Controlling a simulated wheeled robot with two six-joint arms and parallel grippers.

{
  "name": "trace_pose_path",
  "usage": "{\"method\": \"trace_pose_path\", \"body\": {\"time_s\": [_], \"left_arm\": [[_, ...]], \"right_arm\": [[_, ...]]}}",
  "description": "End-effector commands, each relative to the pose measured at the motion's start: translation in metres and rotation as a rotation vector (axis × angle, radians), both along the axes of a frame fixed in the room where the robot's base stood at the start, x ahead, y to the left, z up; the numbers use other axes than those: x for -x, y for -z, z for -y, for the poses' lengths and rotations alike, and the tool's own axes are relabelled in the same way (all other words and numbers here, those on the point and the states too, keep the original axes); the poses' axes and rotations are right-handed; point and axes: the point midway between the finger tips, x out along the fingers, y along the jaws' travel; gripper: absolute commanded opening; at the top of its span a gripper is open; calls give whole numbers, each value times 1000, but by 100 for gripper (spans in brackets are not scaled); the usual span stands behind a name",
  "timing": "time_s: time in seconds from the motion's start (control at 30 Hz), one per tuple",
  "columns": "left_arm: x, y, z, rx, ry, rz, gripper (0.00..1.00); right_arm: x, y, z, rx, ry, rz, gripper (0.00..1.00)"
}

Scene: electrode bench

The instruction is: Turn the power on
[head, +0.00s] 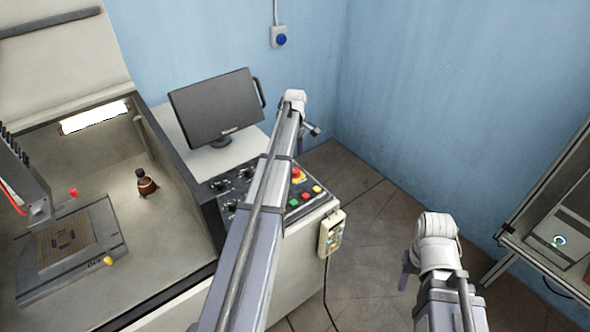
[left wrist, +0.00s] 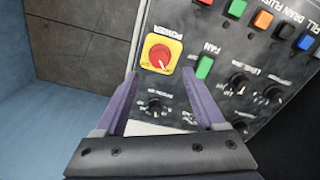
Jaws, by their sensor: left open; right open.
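The power switch is a red rotary knob on a yellow square plate (left wrist: 161,54), labelled POWER, on the dark control panel. It also shows in the head view (head: 298,174), just right of my left arm. In the left wrist view my left gripper (left wrist: 168,84) is open and empty, its purple fingers pointing toward the panel, with the knob just beyond and between the fingertips. It appears apart from the knob. In the head view the left gripper (head: 313,130) is small, above the panel's far right. My right gripper (head: 405,283) is open, over the floor, its fingers mostly hidden.
The panel (left wrist: 210,25) carries a green FAN switch (left wrist: 204,66), several coloured buttons and black knobs. A monitor (head: 217,107) stands behind it. A yellow pendant (head: 331,234) hangs on the bench's side. A tank (head: 190,240) is at left and a shelf (head: 545,235) at right.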

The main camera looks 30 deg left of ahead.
Motion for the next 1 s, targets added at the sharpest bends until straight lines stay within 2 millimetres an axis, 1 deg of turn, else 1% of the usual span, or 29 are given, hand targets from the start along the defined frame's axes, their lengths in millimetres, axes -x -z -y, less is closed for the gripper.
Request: {"method": "trace_pose_path", "body": {"time_s": [0.03,0.3,0.43,0.57,0.83,0.87,1.0], "left_arm": [[0,10,0,0,1,0,71],[0,46,0,0,1,0,71],[0,60,1,0,2,0,71],[0,66,1,0,2,0,71],[0,65,1,0,2,0,71],[0,65,1,0,2,0,70],[0,65,1,0,2,0,54]], "right_arm": [[0,10,0,0,-1,0,50],[0,46,0,0,0,0,50],[0,60,0,0,0,0,50],[0,66,0,0,1,0,50],[0,65,0,0,1,0,50],[0,65,0,0,1,0,50],[0,65,0,0,1,0,50]]}}
